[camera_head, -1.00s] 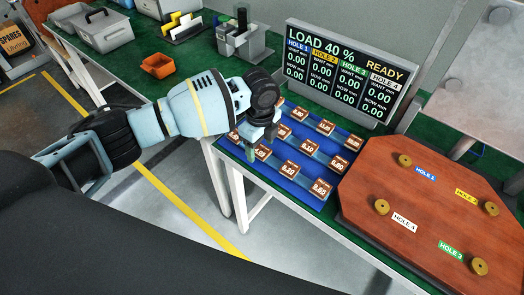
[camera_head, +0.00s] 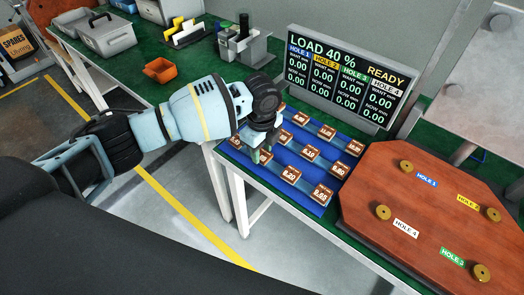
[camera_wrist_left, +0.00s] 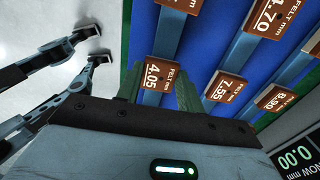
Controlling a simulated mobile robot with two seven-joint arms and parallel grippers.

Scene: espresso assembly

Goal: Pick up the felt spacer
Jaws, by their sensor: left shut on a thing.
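The felt spacers are brown blocks with white numbers, set in rows on a blue sloped rack (camera_head: 296,200). My left gripper (camera_head: 261,154) is at the left part of the rack, pointing down among the blocks. In the left wrist view its two green fingers (camera_wrist_left: 158,92) stand on either side of a felt spacer marked 4.05 (camera_wrist_left: 158,74), and the gripper is shut on it. My right gripper is not in the head view.
Neighbouring spacers, such as the one marked 7.55 (camera_wrist_left: 224,86), sit close by. A display (camera_head: 342,78) stands behind the rack. A wooden board (camera_head: 425,215) with brass fittings and hole labels lies to the right.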

